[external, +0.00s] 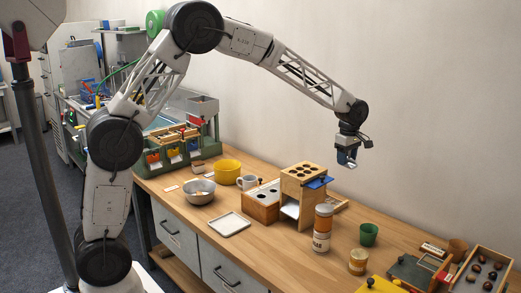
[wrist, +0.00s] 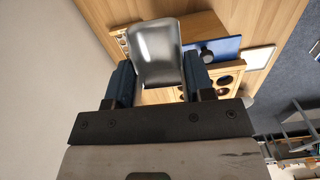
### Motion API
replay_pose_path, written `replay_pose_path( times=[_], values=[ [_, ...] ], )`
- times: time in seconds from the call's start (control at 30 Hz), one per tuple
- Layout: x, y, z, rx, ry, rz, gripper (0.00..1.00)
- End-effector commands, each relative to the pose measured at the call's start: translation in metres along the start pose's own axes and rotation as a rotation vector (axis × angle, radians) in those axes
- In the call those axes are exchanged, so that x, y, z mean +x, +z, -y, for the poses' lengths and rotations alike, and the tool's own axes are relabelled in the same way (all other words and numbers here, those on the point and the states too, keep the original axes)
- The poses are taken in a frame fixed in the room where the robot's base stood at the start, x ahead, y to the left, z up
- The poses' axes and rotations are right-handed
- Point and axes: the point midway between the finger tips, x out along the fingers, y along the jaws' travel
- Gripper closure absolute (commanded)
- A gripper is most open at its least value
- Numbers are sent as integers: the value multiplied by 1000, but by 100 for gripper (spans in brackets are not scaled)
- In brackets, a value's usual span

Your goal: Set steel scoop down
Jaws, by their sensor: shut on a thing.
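The steel scoop (wrist: 155,52) is a shiny metal pan seen in the wrist view. It sits between the two blue fingers of my gripper (wrist: 157,82), which is shut on it. In the external view my gripper (external: 347,157) is high above the back right part of the wooden bench, clear of everything below. The scoop is small there and hard to make out from the fingers. Its handle is hidden by the gripper.
Below stands a wooden box with round holes (external: 303,171) and a blue plate (external: 318,183). Nearby are a jar (external: 322,228), a green cup (external: 368,234), a white tray (external: 229,224) and a chestnut crate (external: 463,272). Bare bench (external: 285,250) shows in front.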

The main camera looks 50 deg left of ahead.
Motion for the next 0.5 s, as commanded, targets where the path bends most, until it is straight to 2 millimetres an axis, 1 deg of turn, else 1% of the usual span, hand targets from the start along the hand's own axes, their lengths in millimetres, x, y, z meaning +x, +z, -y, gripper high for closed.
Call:
replay_pose_path(
  times=[0.03,0.17,0.27,0.5],
  values=[
    [-2,-11,0,-17,3,1,75],
    [-3,-40,1,-68,4,1,75],
    [-4,-67,4,-116,3,1,75],
    [-6,-138,15,-245,4,1,75]
  ],
)
